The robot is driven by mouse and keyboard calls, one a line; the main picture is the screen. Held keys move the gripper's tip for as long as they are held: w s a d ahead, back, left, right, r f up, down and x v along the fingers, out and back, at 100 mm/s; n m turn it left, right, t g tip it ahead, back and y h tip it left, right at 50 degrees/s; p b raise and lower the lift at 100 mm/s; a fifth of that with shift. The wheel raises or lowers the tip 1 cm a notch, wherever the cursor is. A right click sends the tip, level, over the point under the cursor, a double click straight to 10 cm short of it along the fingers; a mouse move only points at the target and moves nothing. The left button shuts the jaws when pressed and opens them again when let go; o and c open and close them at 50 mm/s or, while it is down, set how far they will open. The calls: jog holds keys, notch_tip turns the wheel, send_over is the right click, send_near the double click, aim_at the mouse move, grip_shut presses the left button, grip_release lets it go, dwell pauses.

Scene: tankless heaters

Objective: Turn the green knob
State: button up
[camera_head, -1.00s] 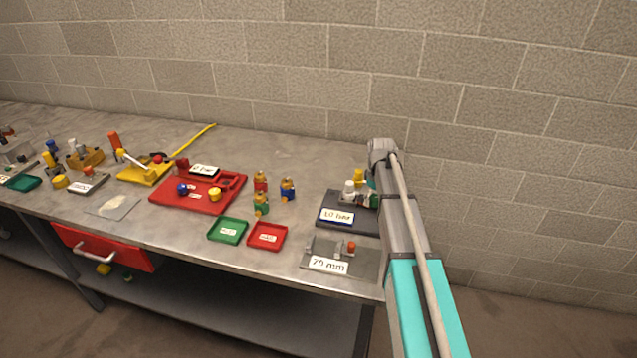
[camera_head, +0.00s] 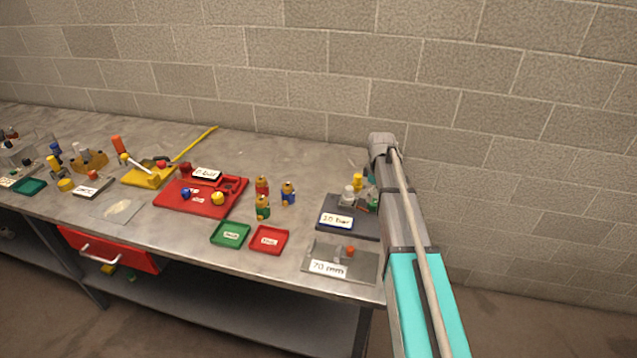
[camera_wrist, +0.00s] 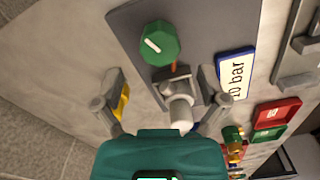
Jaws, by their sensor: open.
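The green knob (camera_wrist: 159,43) is an octagonal cap with a white line across its top, on a dark grey plate (camera_wrist: 205,22). In the head view it shows only as a green bit (camera_head: 373,197) beside my arm, which hides much of it. My gripper (camera_wrist: 163,75) is open, its fingers spread to either side below the knob in the wrist view. The knob appears beyond the fingertips, with nothing gripped. A white cylinder (camera_wrist: 179,108) on a grey fitting shows between the fingers.
A "10 bar" label (camera_head: 337,221) sits on the plate's front edge. A yellow part (camera_wrist: 121,101) is by the left finger. A "70 mm" plate (camera_head: 365,262), red tray (camera_head: 284,239) and green tray (camera_head: 246,229) lie nearby. A brick wall (camera_head: 480,130) stands behind the bench.

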jog(key=shift+r+p, duration=4.5)
jog(key=shift+r, duration=0.25)
jog(key=n+h+b, duration=0.4)
jog(key=b, duration=0.2)
send_near(373, 202)
jog(key=a, duration=0.1)
jog(key=a+h+b, duration=0.1)
jog(key=a+f+n+h+b, duration=0.1)
jog(key=a, duration=0.1)
jog(key=shift+f+t+b, duration=0.35)
jog(key=shift+t+b, duration=0.05)
jog(key=s+a+n+t+h+b, duration=0.1)
jog(key=a+n+t+h+b, duration=0.3)
jog(key=a, duration=0.7)
jog(key=shift+n+h+b, duration=1.2)
jog(key=shift+h+b, duration=0.1)
jog(key=shift+b, duration=0.9)
jog(key=shift+r, duration=0.1)
